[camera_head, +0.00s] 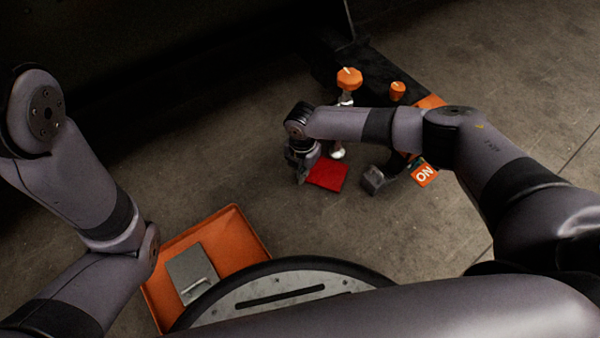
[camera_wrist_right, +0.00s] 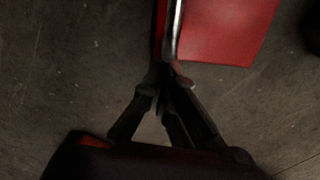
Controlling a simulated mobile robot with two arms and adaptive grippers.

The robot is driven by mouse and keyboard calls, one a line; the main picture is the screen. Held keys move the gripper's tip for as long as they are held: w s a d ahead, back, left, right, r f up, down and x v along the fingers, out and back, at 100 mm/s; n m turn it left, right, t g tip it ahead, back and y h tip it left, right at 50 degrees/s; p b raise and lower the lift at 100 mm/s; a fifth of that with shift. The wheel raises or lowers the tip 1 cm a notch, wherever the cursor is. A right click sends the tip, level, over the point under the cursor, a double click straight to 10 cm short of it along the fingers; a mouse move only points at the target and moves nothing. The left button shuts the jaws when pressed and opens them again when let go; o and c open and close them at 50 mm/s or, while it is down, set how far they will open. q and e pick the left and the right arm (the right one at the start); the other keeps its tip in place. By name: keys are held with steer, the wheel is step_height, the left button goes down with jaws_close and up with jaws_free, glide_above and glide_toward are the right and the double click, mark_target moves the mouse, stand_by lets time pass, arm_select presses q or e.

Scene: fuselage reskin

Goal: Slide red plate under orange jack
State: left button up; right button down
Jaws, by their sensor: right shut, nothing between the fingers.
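The red plate (camera_head: 328,175) lies flat on the floor, and it also shows at the top of the right wrist view (camera_wrist_right: 228,30). A shiny metal bar (camera_wrist_right: 174,28) runs along its left side there. The orange jack (camera_head: 348,80) stands behind the plate. Its silver foot (camera_head: 338,152) shows near the plate's far edge, and my right forearm hides its middle. My right gripper (camera_head: 300,176) points down at the plate's left edge. In the wrist view its fingertips (camera_wrist_right: 166,76) are shut and empty, close to the bar's near end. My left gripper is out of view.
A second orange-topped post (camera_head: 397,90) stands to the right, with an orange ON sign (camera_head: 424,175) and a grey block (camera_head: 373,180) near it. An orange tray (camera_head: 235,232) holding a grey plate with a handle (camera_head: 186,268) lies at lower left. Floor left of the red plate is clear.

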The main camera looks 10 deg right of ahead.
steer(key=shift+w+d, duration=0.2)
steer(key=shift+d, duration=0.05)
